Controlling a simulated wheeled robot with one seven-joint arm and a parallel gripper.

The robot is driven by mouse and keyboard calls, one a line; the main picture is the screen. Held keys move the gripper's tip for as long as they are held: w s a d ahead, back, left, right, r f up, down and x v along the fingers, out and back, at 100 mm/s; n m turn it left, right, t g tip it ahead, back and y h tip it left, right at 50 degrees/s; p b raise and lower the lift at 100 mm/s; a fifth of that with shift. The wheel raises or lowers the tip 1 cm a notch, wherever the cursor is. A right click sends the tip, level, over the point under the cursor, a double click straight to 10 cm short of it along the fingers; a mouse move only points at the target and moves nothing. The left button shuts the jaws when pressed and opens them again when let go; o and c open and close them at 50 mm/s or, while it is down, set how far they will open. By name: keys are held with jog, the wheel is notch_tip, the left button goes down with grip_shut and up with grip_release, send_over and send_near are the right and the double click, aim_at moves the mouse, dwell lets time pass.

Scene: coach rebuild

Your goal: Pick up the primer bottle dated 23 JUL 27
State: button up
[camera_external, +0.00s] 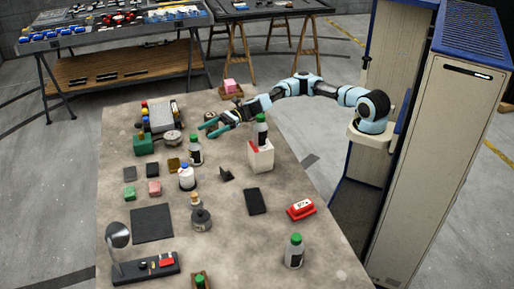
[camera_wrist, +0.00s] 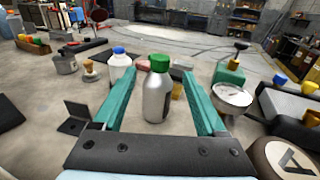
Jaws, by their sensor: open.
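Several green-capped bottles with dark labels are in the external view, and no date is legible. One bottle (camera_external: 195,156) stands upright on the table near my gripper (camera_external: 208,127).
A white blue-capped bottle (camera_external: 186,178) and a grey can (camera_external: 201,220) stand nearer the camera. A green block (camera_external: 144,145) and a metal dish (camera_external: 172,137) lie left of my gripper. The white box (camera_external: 260,158) is to its right. Bare tabletop (camera_external: 240,235) lies at the near middle.

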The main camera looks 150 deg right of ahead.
aim_at(191, 140)
jog(key=p+x, duration=0.2)
jog(key=x, duration=0.3)
jog(key=shift+w+d, duration=0.1)
jog(key=shift+w, duration=0.3)
jog(key=p+x, duration=0.2)
jog(key=x, duration=0.1)
jog(key=shift+w+d+f, duration=0.15)
jog(key=shift+w+f, duration=0.1)
jog(key=shift+w+d+f, duration=0.2)
jog(key=shift+w+d, duration=0.05)
jog(key=shift+w, duration=0.2)
grip_shut()
jog(key=shift+r, duration=0.1)
dwell(0.4)
